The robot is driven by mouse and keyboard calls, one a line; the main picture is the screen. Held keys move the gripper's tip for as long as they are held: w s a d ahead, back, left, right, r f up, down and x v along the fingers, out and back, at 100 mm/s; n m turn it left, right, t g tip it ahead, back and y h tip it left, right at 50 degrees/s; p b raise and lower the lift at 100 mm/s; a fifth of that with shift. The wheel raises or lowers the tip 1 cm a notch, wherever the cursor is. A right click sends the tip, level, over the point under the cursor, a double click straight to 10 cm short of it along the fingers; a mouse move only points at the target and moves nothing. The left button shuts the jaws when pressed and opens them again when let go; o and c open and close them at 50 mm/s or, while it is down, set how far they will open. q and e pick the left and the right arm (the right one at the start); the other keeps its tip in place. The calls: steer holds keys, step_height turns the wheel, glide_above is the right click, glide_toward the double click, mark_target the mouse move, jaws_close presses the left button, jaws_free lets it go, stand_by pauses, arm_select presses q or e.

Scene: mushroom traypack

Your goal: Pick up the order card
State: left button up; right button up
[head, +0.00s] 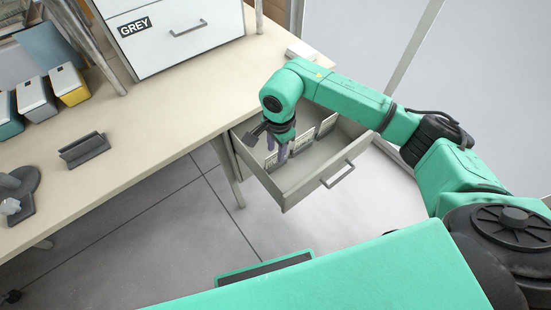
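My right gripper (277,158) points down into the drawer, close to the left card. Its fingers partly hide that card. I cannot tell whether they touch it or whether they are open or shut. The writing on the cards is too small to read. My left gripper is not in view.
The drawer's front panel and handle (338,175) face the open floor. On the table (150,115) are a dark grey holder (84,149), several small bins (70,86) at the left, and a white cabinet labelled GREY (180,50). The table's middle is clear.

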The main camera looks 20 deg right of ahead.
mark_target(276, 162)
step_height(276, 162, down, 4)
steer(key=shift+r, duration=0.15)
jaws_close()
steer(key=shift+r, duration=0.15)
